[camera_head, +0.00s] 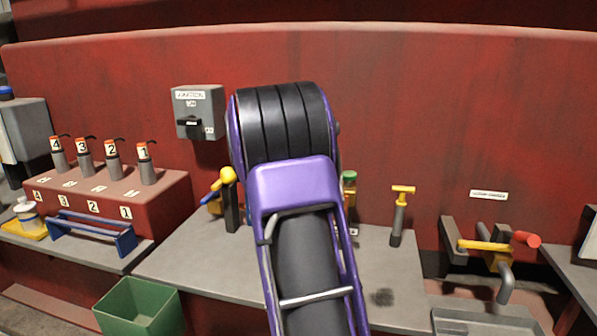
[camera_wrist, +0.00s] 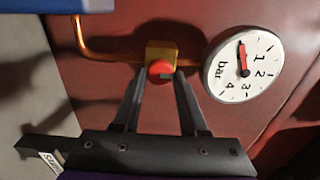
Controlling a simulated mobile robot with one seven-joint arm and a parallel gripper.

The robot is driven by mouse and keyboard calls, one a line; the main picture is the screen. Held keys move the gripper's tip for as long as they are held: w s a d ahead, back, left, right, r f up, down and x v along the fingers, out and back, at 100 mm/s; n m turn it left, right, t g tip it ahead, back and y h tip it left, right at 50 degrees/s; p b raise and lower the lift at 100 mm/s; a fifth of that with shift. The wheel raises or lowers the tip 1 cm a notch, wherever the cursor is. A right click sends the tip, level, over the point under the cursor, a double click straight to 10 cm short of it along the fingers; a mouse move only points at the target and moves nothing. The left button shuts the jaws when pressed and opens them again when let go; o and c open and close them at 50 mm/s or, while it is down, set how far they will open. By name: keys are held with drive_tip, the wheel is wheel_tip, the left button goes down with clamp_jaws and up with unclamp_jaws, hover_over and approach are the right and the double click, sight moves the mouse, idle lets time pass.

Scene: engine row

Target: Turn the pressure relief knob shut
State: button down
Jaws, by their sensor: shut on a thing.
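In the wrist view a round red knob (camera_wrist: 160,71) sits on a brass block (camera_wrist: 161,51) in a copper pipe line on the red panel. My gripper (camera_wrist: 160,78) has its two dark fingers on either side of the knob and is shut on it. To the right of it is a white round gauge (camera_wrist: 243,65) marked in bar, with a red needle pointing near the upper left of the dial. In the head view my purple arm stands in front and hides the knob, the gauge and my gripper.
In the head view a grey switch box (camera_head: 198,112) hangs on the red wall. Numbered injectors stand on a red block (camera_head: 150,200) at left. A green bin (camera_head: 140,308) is below. A yellow T-handle (camera_head: 402,190) and a red-ended lever (camera_head: 526,239) are at right.

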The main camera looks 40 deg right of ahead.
drive_tip(key=shift+c, duration=2.3)
unclamp_jaws()
drive_tip(key=shift+a, duration=0.1)
drive_tip(key=v, duration=1.7)
drive_tip(key=shift+s, duration=0.25)
drive_tip(key=shift+w+a, duration=0.1)
